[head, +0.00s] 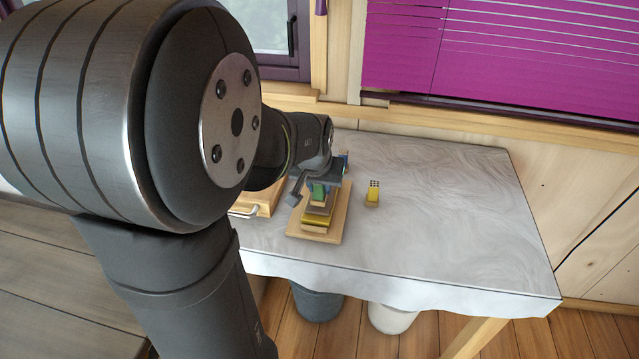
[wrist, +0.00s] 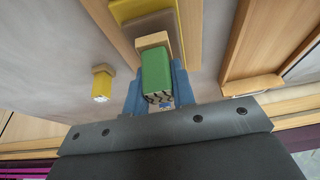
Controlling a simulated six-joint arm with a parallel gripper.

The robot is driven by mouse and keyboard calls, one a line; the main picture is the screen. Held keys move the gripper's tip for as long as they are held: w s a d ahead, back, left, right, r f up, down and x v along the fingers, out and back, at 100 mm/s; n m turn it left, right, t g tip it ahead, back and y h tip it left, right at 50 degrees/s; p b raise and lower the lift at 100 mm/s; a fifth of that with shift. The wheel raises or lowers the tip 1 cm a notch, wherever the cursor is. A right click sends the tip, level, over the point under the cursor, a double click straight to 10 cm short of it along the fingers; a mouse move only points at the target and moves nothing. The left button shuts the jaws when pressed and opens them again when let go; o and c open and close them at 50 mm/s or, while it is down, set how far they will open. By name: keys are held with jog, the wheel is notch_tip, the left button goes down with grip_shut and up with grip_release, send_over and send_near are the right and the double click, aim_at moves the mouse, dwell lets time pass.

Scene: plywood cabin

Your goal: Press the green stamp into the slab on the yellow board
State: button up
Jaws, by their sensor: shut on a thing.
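The green stamp (head: 318,193) is between the blue fingers of my gripper (head: 320,185), which is shut on it. In the wrist view the stamp (wrist: 156,68) shows a pale wooden part at its upper end and dark and white marks at its lower end. The grey-brown slab (wrist: 146,25) lies beyond it, on the yellow board (wrist: 128,9). In the head view the yellow board (head: 318,222) sits on a wooden base, with the slab (head: 319,209) partly under the gripper. I cannot tell whether the stamp touches the slab.
A yellow stamp (head: 372,197) with a dotted end and wooden part stands apart on the table, right of the base. A wooden piece with a metal handle (head: 244,212) lies to the left. The table's right side (head: 450,210) is clear.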

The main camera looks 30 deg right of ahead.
jog(key=shift+f, duration=0.7)
dwell(1.2)
jog(key=shift+r, duration=0.15)
jog(key=shift+r, duration=3.45)
